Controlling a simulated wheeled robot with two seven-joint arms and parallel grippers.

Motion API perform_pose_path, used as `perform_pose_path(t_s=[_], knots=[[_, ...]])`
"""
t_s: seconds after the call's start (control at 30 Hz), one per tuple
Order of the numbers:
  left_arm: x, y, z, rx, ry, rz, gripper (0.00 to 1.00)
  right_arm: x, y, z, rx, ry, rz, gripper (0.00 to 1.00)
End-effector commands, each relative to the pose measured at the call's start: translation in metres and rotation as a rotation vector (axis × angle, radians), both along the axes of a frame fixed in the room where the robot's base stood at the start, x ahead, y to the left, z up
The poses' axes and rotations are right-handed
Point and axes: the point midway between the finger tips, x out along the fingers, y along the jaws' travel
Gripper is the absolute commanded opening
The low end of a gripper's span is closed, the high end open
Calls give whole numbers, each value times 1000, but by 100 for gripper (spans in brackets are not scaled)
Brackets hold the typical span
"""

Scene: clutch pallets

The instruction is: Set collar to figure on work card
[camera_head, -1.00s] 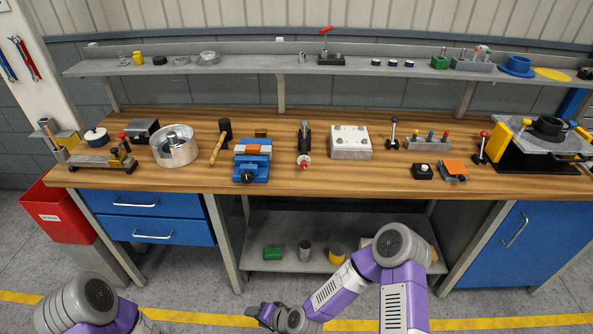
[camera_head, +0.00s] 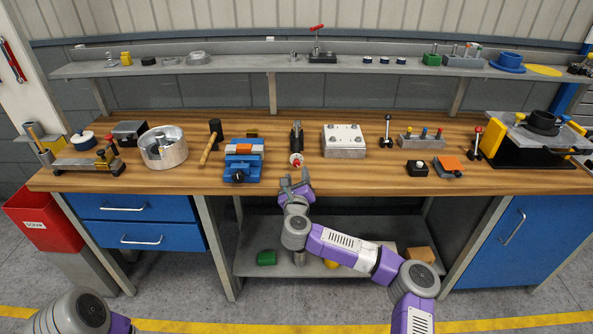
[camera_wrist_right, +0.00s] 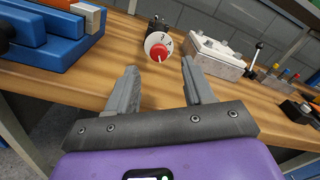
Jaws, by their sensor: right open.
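A dark device with a white marked collar and a red centre (camera_head: 296,158) stands near the front middle of the bench. In the right wrist view, the white collar (camera_wrist_right: 151,40) faces me, with dark marks on it that are too small to read surely. Its red centre (camera_wrist_right: 160,53) shows just beyond my fingertips. My right gripper (camera_head: 295,179) is open and empty at the bench's front edge, apart from the collar; its two fingers (camera_wrist_right: 159,69) spread on either side of it in the wrist view. My left gripper is out of view. I cannot make out a work card.
A blue vise (camera_head: 243,172) stands left of the device, with a hammer (camera_head: 209,150) beyond it. A bolted metal block (camera_head: 344,151) is close on the right. The bench front (camera_head: 345,183) right of my gripper is clear. A shelf (camera_head: 225,71) runs along the back.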

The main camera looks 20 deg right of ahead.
Motion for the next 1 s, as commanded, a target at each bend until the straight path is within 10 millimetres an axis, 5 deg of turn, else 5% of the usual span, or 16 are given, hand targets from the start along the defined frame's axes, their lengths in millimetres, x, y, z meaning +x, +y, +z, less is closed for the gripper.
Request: perform_pose_path(t_s=[0.3,0.73,1.0], knots=[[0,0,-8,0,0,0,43,37,-9,-1,-2,2,2,52],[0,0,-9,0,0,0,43,45,-12,0,-3,1,4,52],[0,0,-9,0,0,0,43,45,-12,0,-4,1,4,14]])
